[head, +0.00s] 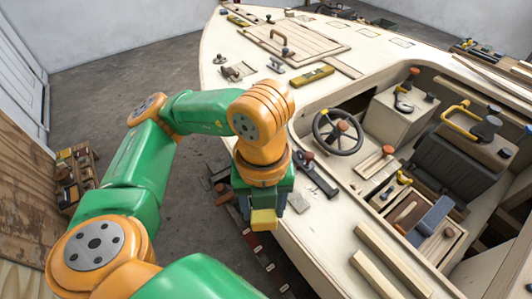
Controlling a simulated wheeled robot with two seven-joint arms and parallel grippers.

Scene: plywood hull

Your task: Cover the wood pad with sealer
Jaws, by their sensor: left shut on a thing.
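My left gripper (264,208) points down at the near left edge of the plywood hull (330,235). It is shut on a small yellow block (263,220), whose lower part shows below the fingers. I cannot tell whether the block touches the hull or hangs beside its edge. I cannot tell which piece is the wood pad, nor see any sealer for certain; the arm hides part of the deck edge. My right gripper is not in view.
A dark tool (316,176) lies on the deck right of the gripper. A steering wheel (338,132) and open compartments with loose tools lie further right. A yellow level (312,77) and cleats lie on the foredeck. A wooden shelf (77,178) stands at the left.

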